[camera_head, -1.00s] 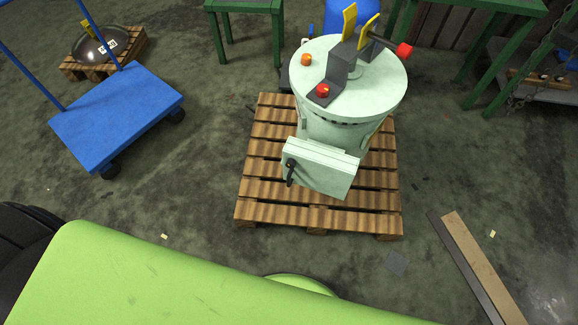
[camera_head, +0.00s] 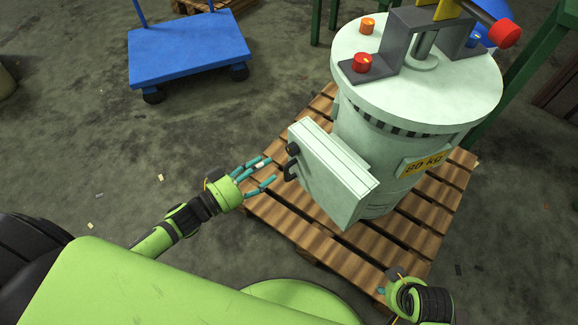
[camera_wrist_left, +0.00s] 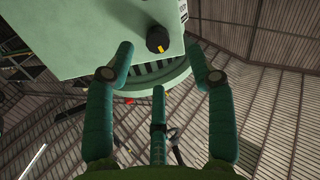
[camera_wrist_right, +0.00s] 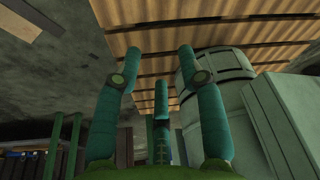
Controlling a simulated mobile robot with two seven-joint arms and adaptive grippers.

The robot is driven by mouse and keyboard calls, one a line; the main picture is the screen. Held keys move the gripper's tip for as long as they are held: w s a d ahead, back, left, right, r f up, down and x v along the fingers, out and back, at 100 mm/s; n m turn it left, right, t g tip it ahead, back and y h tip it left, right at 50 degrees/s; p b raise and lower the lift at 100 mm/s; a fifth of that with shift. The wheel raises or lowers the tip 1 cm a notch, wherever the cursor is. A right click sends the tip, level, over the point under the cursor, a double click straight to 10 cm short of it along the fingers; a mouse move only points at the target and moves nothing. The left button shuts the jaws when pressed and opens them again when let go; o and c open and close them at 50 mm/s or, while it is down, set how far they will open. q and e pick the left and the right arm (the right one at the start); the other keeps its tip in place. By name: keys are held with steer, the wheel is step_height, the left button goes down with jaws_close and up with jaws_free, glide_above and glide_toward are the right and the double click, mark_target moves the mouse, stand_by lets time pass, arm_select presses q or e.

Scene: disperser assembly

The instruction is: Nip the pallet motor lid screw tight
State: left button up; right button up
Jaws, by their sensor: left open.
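The pale green motor drum (camera_head: 400,115) stands upright on the wooden pallet (camera_head: 420,235). A pale green box with a lid (camera_head: 335,165) is on its near side. The knob, with a yellow mark, shows in the left wrist view (camera_wrist_left: 157,40) beyond the fingers.
A blue cart (camera_head: 188,50) stands at the back left. A grey bracket (camera_head: 400,40) with red and orange knobs tops the drum. Green table legs (camera_head: 500,110) stand behind at the right. The floor left of the pallet is clear.

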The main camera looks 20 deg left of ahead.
mark_target(289, 152)
arm_select(q)
steer(key=shift+h, duration=0.3)
steer(key=shift+r+b+x, duration=0.15)
steer(key=shift+b+x, duration=0.15)
steer(key=shift+x, duration=1.5)
steer(key=shift+r+b+x, duration=0.15)
steer(key=shift+b+x, duration=0.1)
steer(key=shift+x, duration=1.5)
arm_select(e)
steer(key=shift+r, duration=1.9)
arm_select(q)
steer(key=shift+s+d, duration=0.1)
steer(key=shift+d, duration=0.05)
jaws_close()
